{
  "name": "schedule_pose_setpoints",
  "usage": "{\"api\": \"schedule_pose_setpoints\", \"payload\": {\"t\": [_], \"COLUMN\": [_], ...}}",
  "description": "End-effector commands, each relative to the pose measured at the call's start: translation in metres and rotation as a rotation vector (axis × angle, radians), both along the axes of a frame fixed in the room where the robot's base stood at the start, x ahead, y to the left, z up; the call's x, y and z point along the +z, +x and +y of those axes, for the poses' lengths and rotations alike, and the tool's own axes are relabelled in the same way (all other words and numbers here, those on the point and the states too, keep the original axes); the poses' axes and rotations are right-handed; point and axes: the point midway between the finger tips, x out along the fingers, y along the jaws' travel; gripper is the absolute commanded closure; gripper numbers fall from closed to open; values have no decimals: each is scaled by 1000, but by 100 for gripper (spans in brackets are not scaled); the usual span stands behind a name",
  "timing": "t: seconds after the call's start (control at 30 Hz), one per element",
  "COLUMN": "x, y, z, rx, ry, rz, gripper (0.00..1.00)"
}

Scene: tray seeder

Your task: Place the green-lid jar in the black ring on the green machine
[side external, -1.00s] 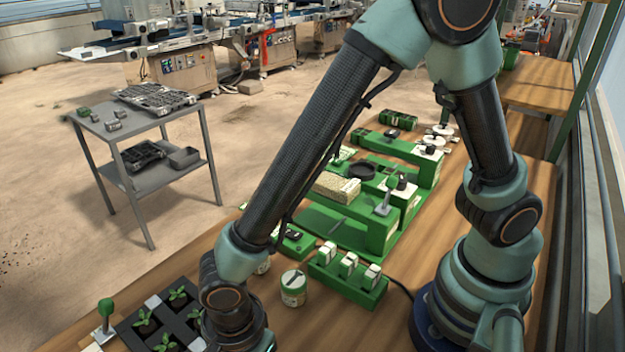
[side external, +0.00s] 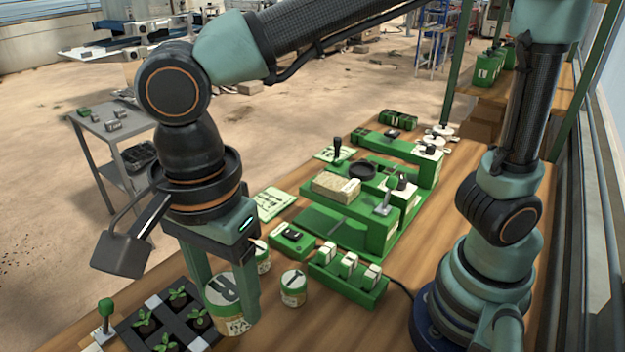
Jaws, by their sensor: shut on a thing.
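My gripper (side external: 228,310) hangs down at the lower left with its two green fingers on either side of a jar (side external: 226,290), and is shut on it. The jar is upright, with a green-rimmed lid that has a pale top and a dark mark. It looks held above the table, left of the other jars. The black ring (side external: 362,171) lies flat on top of the green machine (side external: 378,235), up and to the right of my gripper. I see nothing in the ring.
Two similar jars (side external: 293,288) (side external: 262,256) stand right of the held one. A green block with white switches (side external: 347,275) stands before the machine. A black seedling tray (side external: 165,325) is at lower left. A tan block (side external: 336,186) and a dark-knobbed stamp (side external: 338,150) are near the ring.

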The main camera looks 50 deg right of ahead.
Motion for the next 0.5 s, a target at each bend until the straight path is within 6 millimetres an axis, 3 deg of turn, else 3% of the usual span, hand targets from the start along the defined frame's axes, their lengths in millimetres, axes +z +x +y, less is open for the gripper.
{"api": "schedule_pose_setpoints", "payload": {"t": [0.17,0.27,0.5], "x": [12,20,41], "y": [32,60,117], "z": [-24,-51,-136], "rx": [-119,-234,-532], "ry": [1,1,1], "rz": [-1,-2,-2], "gripper": [100,100,100]}}
